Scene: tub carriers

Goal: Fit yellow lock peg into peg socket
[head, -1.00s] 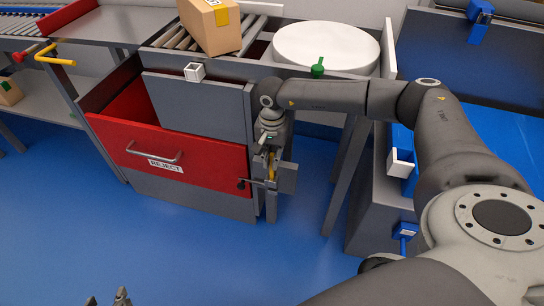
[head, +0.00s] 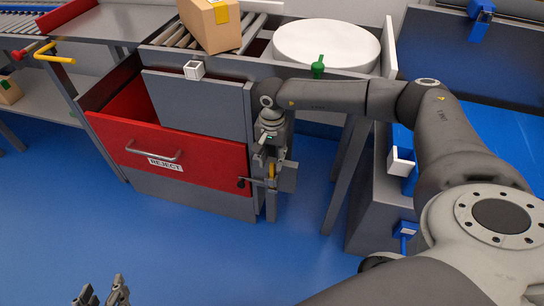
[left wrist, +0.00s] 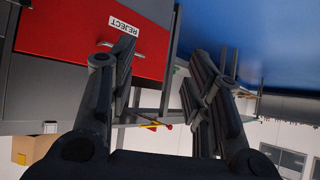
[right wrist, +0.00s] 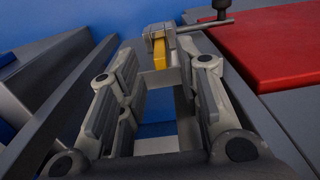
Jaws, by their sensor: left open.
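The yellow lock peg (right wrist: 159,54) stands at a grey metal bracket (right wrist: 171,77) in the right wrist view. In the head view the peg (head: 271,170) shows as a small yellow strip beside the red drawer. I cannot tell the peg socket apart from the bracket, or how deep the peg sits. My right gripper (right wrist: 160,60) points at the bracket, with its fingers apart and the peg seen between their tips, touching neither visibly. In the head view the right gripper (head: 272,150) partly hides the bracket. My left gripper (left wrist: 160,60) is open and empty, low at the left.
The red reject drawer (head: 205,157) stands partly open left of the bracket. A dark handle (head: 241,183) juts out by the bracket. A table leg (head: 345,180) stands to the right. A carton (head: 210,28) and white disc (head: 327,45) are above.

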